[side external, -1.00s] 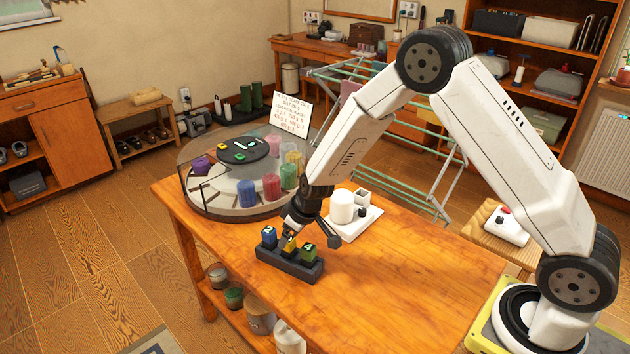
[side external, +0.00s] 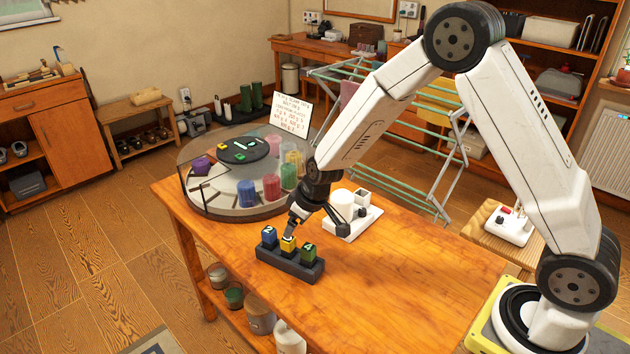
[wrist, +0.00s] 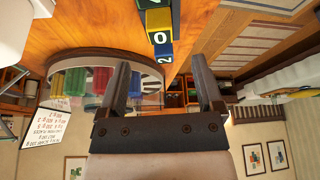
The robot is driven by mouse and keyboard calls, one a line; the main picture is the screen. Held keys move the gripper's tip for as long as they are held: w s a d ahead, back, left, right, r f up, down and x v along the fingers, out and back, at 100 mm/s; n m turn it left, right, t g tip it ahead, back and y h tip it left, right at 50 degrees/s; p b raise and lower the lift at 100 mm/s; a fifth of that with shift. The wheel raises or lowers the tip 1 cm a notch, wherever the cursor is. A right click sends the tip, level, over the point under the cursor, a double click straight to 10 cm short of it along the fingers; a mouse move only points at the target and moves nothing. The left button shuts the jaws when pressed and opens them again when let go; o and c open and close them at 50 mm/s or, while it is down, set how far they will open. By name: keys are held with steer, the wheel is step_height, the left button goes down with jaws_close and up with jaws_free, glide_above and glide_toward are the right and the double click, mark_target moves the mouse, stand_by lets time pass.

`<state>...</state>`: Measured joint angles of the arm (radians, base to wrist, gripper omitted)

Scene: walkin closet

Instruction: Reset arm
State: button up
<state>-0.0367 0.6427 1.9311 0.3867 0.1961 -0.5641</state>
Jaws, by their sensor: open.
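My gripper (side external: 292,226) is open, with its fingers just above the dark block holder (side external: 290,270) on the wooden table. The holder carries a blue block (side external: 269,236), a yellow block (side external: 288,245) and a green block (side external: 308,252) in a row. In the wrist view my gripper (wrist: 158,78) has its two fingers well apart with nothing between them. Beyond the fingers that view shows the yellow block (wrist: 159,18) marked 0 and the blue block (wrist: 162,48) marked 2.
A round glass-walled turntable (side external: 240,207) with coloured cylinders stands on the table behind the holder. A white device (side external: 352,222) stands close to the right of my gripper. A written card (side external: 290,115) stands behind the turntable. The table's front right is clear.

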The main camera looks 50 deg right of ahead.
steer(key=shift+s, duration=0.1)
steer(key=s+d+r+m, duration=0.1)
steer(key=s+r, duration=0.2)
steer(key=s, duration=0.7)
steer(key=s+d+r+m+g+h, duration=0.1)
steer(key=s+r, duration=0.3)
steer(key=s, duration=0.6)
steer(key=shift+s+d+r+m+g, duration=0.2)
steer(key=shift+d+m+g, duration=0.1)
steer(key=shift+d, duration=0.25)
